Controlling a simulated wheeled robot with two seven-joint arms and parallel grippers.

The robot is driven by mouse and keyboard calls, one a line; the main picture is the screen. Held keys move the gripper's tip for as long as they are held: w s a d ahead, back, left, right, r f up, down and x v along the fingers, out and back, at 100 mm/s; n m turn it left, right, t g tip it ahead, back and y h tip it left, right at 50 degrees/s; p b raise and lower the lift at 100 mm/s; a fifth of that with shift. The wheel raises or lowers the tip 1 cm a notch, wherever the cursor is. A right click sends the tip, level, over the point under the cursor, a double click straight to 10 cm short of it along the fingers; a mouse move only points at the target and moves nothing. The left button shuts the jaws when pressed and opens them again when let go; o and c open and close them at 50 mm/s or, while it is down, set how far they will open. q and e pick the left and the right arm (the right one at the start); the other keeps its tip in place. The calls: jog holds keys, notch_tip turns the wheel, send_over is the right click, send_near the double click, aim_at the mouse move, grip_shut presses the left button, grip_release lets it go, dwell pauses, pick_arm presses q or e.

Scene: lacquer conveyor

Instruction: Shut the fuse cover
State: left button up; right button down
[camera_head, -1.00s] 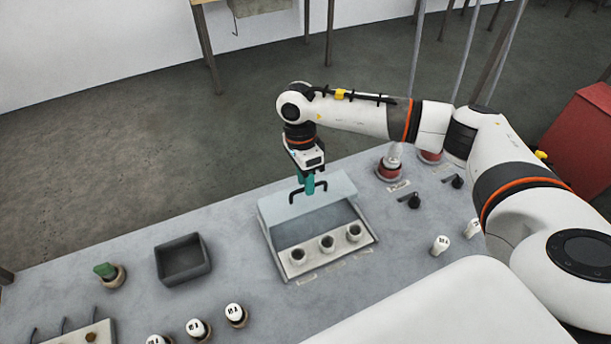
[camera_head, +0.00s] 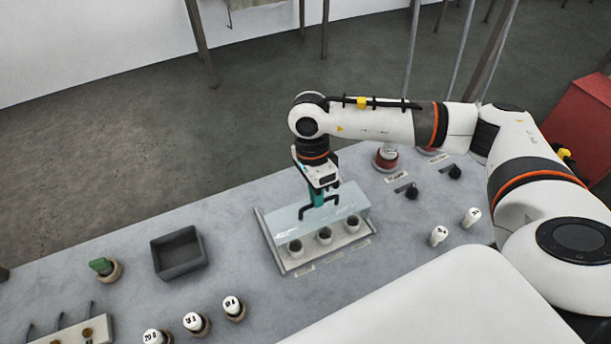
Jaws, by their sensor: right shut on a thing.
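The fuse cover (camera_head: 290,226) is a pale, see-through lid over a shallow fuse box (camera_head: 262,222) in the middle of the panel. It stands tilted partway, and three fuse sockets (camera_head: 325,236) show in the box in front of and through it. A dark handle is on the cover. My right gripper (camera_head: 317,203), with teal fingers, is shut on that handle from above. The exact finger contact is small in the picture. My left gripper is not in view.
A dark grey open bin (camera_head: 180,253) stands left of the box. White labelled fuses (camera_head: 234,308) stand at the front, and a green-topped one (camera_head: 102,266) at the left. Two white fuses (camera_head: 438,235) and black knobs (camera_head: 411,191) are at the right. The panel between bin and box is clear.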

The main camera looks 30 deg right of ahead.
aim_at(322, 222)
jog(key=s, duration=0.3)
jog(key=shift+s+a+b, duration=0.1)
jog(key=shift+s+b, duration=0.2)
jog(key=shift+s, duration=0.05)
jog(key=c, duration=1.5)
grip_release()
jog(key=shift+w+r, duration=0.1)
jog(key=shift+r, duration=0.15)
jog(key=r, duration=0.3)
jog(key=w+r+b, duration=0.1)
jog(key=r, duration=0.3)
jog(key=w+r+b, duration=0.1)
jog(key=r, duration=0.3)
jog(key=shift+r, duration=0.2)
